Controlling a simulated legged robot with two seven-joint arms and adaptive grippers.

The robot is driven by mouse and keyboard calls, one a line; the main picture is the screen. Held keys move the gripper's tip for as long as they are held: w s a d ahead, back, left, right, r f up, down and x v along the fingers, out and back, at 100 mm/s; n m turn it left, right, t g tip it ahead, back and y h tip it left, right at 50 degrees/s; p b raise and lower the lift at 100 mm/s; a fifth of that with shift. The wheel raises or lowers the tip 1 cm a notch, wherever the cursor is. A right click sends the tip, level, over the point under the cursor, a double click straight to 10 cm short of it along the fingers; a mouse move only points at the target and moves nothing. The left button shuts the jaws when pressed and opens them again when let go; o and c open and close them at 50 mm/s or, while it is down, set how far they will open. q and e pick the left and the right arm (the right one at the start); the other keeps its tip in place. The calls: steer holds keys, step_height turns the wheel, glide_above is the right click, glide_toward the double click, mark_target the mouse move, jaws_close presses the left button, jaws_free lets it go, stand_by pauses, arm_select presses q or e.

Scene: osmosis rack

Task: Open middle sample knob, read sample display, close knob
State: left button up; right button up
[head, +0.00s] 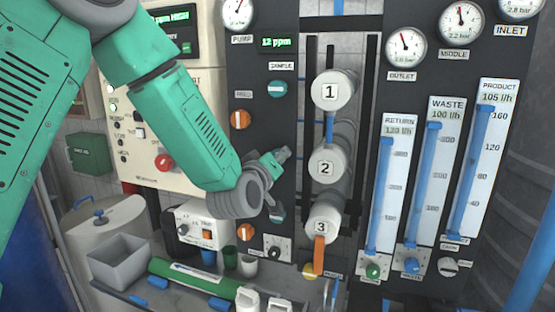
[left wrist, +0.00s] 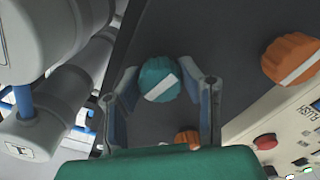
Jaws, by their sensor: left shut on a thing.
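The teal sample knob (left wrist: 158,79) with a white bar sits between the two fingers of my left gripper (left wrist: 163,95) in the left wrist view. The bar lies diagonal in that view. My left gripper (head: 283,154) is at the panel in the head view, shut on this knob, which it hides there. The sample display (head: 277,42) glows green and reads 12 ppm. My right gripper is not in view.
White cylinders numbered 1 (head: 331,91), 2 (head: 327,166) and 3 (head: 322,227) stand close right of the gripper. A grey bin (head: 119,262) and a green tube (head: 190,277) lie below.

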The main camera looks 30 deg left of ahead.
arm_select(q)
steer(key=m, duration=0.3)
steer(key=shift+w+r+m, duration=0.1)
steer(key=shift+r+m, duration=0.15)
steer(key=shift+m, duration=0.05)
steer(key=m, duration=0.3)
steer(key=shift+m, duration=0.4)
steer(key=shift+c, duration=0.2)
steer(key=m, duration=0.3)
steer(key=shift+f+m, duration=0.1)
steer(key=shift+m, duration=0.2)
steer(key=shift+f+m+b, duration=0.1)
steer(key=shift+m+b, duration=0.45)
steer(key=shift+m, duration=1.25)
steer(key=shift+f, duration=0.1)
steer(key=o, duration=1.2)
steer(key=shift+c, duration=0.2)
